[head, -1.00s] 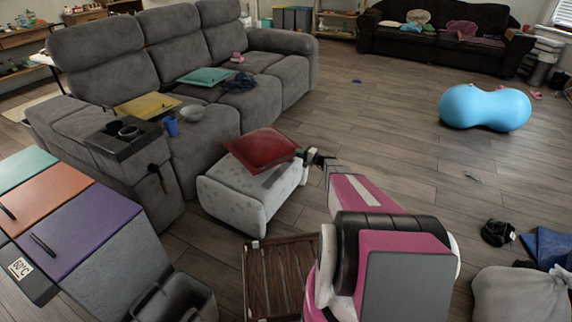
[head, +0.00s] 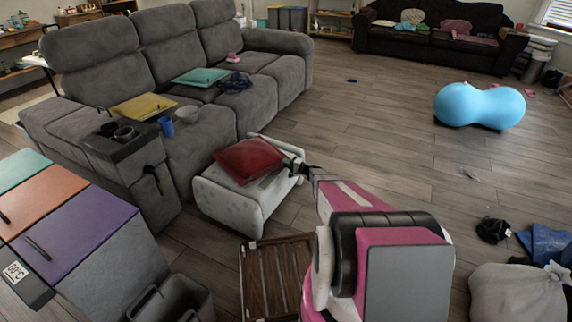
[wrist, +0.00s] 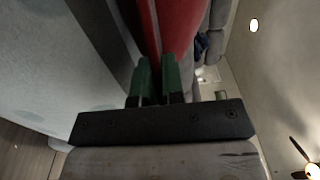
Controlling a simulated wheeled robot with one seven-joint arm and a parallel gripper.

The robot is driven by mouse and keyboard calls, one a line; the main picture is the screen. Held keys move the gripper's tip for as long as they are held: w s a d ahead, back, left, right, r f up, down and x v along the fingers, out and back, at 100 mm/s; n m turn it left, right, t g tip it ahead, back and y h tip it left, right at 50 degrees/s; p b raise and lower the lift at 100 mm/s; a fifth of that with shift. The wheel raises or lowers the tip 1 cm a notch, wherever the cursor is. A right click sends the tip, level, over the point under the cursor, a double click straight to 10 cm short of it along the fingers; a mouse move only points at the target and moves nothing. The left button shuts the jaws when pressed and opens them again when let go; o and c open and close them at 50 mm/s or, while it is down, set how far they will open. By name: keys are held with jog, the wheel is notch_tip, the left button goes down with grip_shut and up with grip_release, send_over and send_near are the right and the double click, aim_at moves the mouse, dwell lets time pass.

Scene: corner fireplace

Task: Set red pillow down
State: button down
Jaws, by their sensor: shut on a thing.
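The red pillow (head: 248,159) is at the top of the white, spotted ottoman (head: 228,203), over its cushioned surface. My gripper (head: 291,164) is at the pillow's right edge, shut on it. In the wrist view the green fingers (wrist: 157,78) pinch the edge of the red pillow (wrist: 185,28), and the pale ottoman (wrist: 60,60) fills the left side. The pillow looks very near the ottoman's top; I cannot tell whether it rests fully on it. The pillow's underside is hidden.
The grey sofa (head: 205,137) stands behind and left of the ottoman. A slatted wooden piece (head: 262,285) lies in front. Storage boxes with coloured lids (head: 80,235) are at the left. A blue peanut ball (head: 480,106) is at the right, with open floor between.

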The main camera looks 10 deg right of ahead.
jog(key=shift+f, duration=0.1)
jog(key=c, duration=1.2)
grip_release()
